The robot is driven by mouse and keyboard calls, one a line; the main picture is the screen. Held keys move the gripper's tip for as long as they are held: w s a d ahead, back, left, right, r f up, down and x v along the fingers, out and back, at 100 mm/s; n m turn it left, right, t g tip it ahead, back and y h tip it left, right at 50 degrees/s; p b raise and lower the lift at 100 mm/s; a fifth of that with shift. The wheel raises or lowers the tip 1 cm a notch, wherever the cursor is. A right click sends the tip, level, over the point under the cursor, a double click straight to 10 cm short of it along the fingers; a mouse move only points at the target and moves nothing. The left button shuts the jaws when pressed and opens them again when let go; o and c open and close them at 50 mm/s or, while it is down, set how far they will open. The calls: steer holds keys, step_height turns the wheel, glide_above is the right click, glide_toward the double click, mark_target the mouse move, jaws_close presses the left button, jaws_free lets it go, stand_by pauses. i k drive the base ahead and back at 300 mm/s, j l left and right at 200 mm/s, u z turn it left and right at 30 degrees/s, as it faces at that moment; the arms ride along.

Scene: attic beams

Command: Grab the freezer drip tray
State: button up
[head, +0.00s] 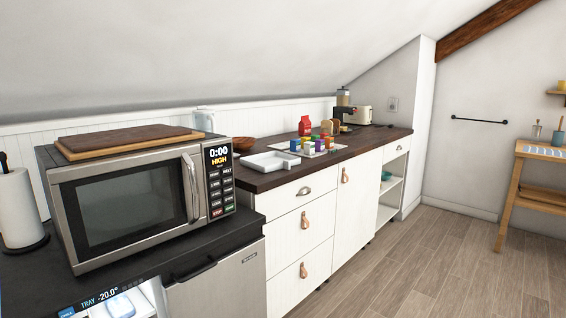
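A white shallow tray (271,163) with a raised rim lies on the dark wooden counter, just right of the microwave. It looks empty, and I cannot tell for sure that it is the freezer drip tray. At the bottom left edge, a panel marked "TRAY -20.0°" (108,298) shows a pale, bright area cut off by the picture's edge. Beside it is a grey appliance door (225,285) under the black worktop. My gripper is not in view.
A microwave (130,205) with a wooden board (128,140) on top stands on the black worktop, beside a paper towel roll (17,208). Colourful blocks (315,145), a red carton (304,126) and a toaster (357,114) stand farther along the counter. The wooden floor (440,265) is clear.

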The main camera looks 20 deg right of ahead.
mark_target(268, 162)
steer(key=i+l, duration=0.3)
steer(key=l, duration=0.2)
steer(key=i+l, duration=0.3)
steer(key=l, duration=0.15)
steer(key=i+l+z, duration=0.1)
steer(key=i+l, duration=0.95)
steer(key=i, duration=0.15)
steer(key=i+l, duration=0.3)
steer(key=i, duration=0.65)
